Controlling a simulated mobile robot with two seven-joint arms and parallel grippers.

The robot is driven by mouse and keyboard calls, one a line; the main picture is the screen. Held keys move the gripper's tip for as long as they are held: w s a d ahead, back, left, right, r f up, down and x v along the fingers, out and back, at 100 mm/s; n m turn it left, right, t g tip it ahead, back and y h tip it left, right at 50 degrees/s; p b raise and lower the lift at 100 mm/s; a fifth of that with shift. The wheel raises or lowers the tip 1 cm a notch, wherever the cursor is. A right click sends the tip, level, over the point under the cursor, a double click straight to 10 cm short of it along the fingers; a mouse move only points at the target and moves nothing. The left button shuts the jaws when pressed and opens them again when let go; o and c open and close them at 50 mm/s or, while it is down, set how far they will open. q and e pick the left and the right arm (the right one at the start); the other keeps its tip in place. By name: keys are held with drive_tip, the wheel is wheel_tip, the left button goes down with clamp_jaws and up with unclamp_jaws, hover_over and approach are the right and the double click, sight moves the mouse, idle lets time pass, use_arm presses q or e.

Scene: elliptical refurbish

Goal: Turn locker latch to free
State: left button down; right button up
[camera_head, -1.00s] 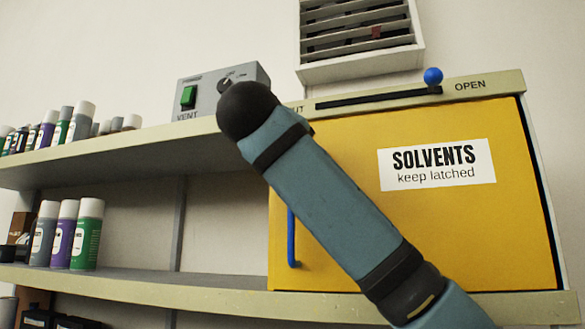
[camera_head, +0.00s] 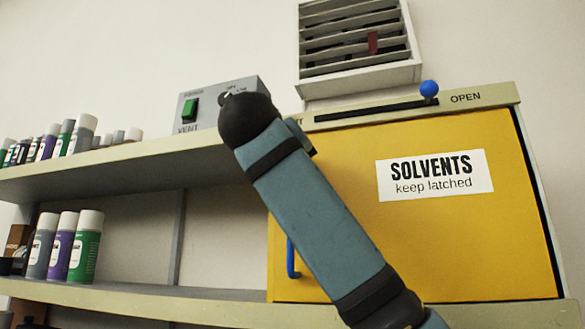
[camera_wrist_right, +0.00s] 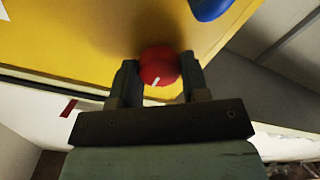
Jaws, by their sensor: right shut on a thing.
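The yellow locker door (camera_head: 440,240) has a "SOLVENTS keep latched" label and appears shut. A round red latch knob (camera_wrist_right: 160,64) with a short white mark shows on the yellow door in the right wrist view. My right gripper (camera_wrist_right: 158,75) is shut on this knob, one finger on each side. In the head view my right arm crosses the door's left part and hides both knob and gripper. The blue door handle (camera_head: 292,259) is left of the arm; a blue part (camera_wrist_right: 208,8) also shows in the wrist view. My left gripper is out of view.
A slot with a blue ball-topped slider (camera_head: 429,89) runs above the door, the ball near "OPEN". A grey vent box (camera_head: 190,112) with a green switch stands on the upper shelf (camera_head: 130,160). A louvred vent (camera_head: 355,40) hangs above. Several spray cans stand at left.

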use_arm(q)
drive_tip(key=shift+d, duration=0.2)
use_arm(e)
drive_tip(key=o, duration=0.9)
use_arm(q)
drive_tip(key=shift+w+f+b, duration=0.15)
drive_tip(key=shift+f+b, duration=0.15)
drive_tip(key=shift+b, duration=0.9)
use_arm(e)
drive_tip(key=v, duration=1.3)
drive_tip(key=shift+s+a+r, duration=0.1)
drive_tip(key=shift+s+a, duration=0.05)
drive_tip(key=shift+s, duration=0.2)
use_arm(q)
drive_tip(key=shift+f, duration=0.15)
